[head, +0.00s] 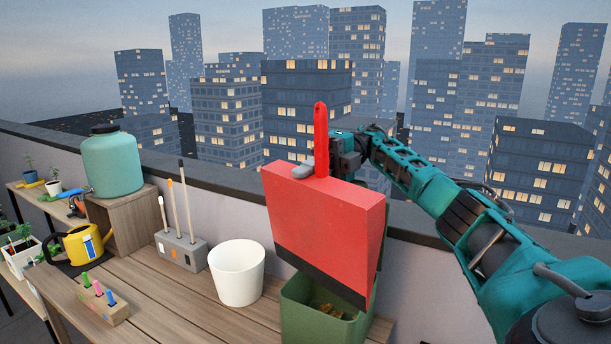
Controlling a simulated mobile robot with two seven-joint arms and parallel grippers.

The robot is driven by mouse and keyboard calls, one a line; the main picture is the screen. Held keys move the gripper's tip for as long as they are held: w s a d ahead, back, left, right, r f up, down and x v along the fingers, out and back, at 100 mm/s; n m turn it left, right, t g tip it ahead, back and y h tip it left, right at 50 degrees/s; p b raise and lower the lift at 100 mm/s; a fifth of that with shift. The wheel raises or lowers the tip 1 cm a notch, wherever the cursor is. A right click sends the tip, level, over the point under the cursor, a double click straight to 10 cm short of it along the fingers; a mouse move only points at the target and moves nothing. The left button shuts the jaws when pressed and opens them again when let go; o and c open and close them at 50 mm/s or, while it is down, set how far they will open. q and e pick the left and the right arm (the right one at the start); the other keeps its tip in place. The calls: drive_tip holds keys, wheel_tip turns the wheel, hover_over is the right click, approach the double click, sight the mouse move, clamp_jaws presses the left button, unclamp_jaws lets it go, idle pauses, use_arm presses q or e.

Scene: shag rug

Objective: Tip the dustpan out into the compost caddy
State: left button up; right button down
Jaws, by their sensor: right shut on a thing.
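The red dustpan (325,219) hangs tilted steeply, its dark lip pointing down and its handle (320,138) pointing up. My right gripper (318,165) is shut on the dustpan near the base of the handle. The green compost caddy (303,321) stands on the wooden bench below. The dustpan's lip is over the caddy and hides part of its opening. Some brown and orange scraps (327,310) show inside the caddy. I cannot see the dustpan's inner face, so I cannot tell whether anything is on it. My left gripper is not in view.
A white pot (237,272) stands close left of the caddy. Further left are a grey block holding upright tools (181,249), a wooden block with coloured pegs (103,301), a yellow watering can (84,243) and a teal tank (112,165). A low wall (225,179) runs behind the bench.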

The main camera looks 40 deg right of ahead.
sight(296, 194)
drive_tip(key=shift+a, duration=0.1)
idle(0.3)
drive_tip(key=shift+a+f+h, duration=2)
drive_tip(key=shift+a+f, duration=0.1)
drive_tip(key=shift+a, duration=0.25)
drive_tip(key=a+f+h, duration=1.2)
drive_tip(key=a+f, duration=0.1)
drive_tip(key=a, duration=0.3)
drive_tip(key=shift+w+f+h, duration=0.15)
drive_tip(key=shift+f+h, duration=0.15)
drive_tip(key=shift+f, duration=0.1)
idle(1.2)
drive_tip(key=a+r, duration=0.4)
drive_tip(key=a, duration=0.2)
idle(0.7)
